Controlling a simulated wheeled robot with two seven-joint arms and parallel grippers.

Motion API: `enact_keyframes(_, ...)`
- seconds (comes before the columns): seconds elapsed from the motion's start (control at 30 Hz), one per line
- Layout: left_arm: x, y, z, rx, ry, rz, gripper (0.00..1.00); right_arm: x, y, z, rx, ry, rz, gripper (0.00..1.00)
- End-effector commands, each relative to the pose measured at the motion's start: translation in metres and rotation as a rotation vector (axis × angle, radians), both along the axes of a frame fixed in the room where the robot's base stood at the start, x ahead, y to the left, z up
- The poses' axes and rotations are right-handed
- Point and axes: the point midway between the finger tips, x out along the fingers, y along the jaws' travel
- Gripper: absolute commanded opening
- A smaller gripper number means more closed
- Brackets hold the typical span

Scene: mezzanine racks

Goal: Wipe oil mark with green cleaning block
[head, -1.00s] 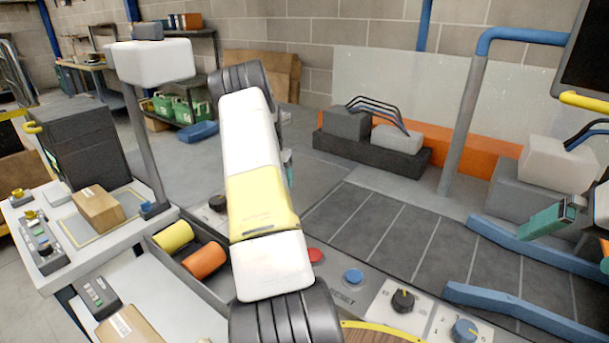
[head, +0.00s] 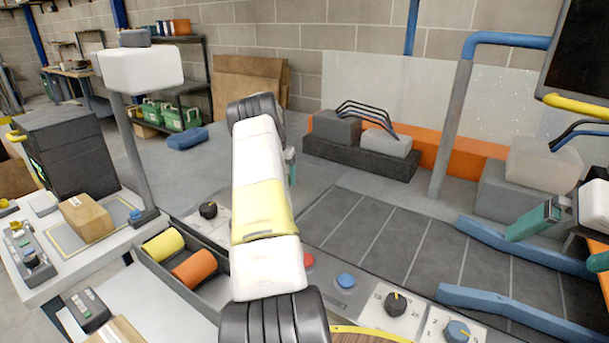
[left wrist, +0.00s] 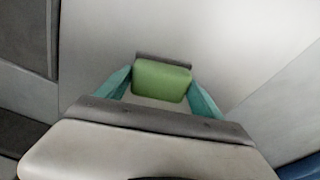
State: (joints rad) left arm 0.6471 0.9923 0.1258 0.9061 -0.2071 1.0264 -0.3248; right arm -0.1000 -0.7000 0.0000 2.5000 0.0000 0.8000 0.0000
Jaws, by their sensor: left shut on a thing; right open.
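The green cleaning block (left wrist: 161,80) sits between the teal fingers of my left gripper (left wrist: 163,88) in the left wrist view. The gripper is shut on it, and a pale grey, smooth surface fills the view behind the block. I cannot tell whether the block touches that surface. In the head view my own left arm covers most of that gripper; only a small teal part shows beside the arm. My right gripper (head: 532,221) is open and empty at the right edge, above the blue rails. I cannot make out an oil mark in either view.
A control panel with a red button (head: 308,260), a blue button (head: 345,281) and knobs lies in front. A tray holds a yellow roll (head: 163,246) and an orange roll (head: 195,268). A grey post (head: 452,130) and blue rails (head: 520,314) border the dark conveyor bed (head: 385,235).

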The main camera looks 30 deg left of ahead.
Motion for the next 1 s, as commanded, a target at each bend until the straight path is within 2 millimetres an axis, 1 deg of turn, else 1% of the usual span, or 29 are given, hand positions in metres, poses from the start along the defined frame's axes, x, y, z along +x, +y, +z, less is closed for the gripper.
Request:
enact_keyframes(0.1,0.005,0.0,0.0,0.0,0.0,0.001,0.29,0.0,0.0,0.0,0.0,0.0,0.0,0.98)
enact_keyframes(0.47,0.006,0.0,0.003,0.001,-0.001,0.001,0.29,0.0,0.0,0.0,0.0,0.0,0.0,0.98)
enact_keyframes(1.0,0.006,0.0,0.055,0.002,-0.003,0.001,0.29,0.0,0.0,0.0,0.0,0.0,0.0,0.98)
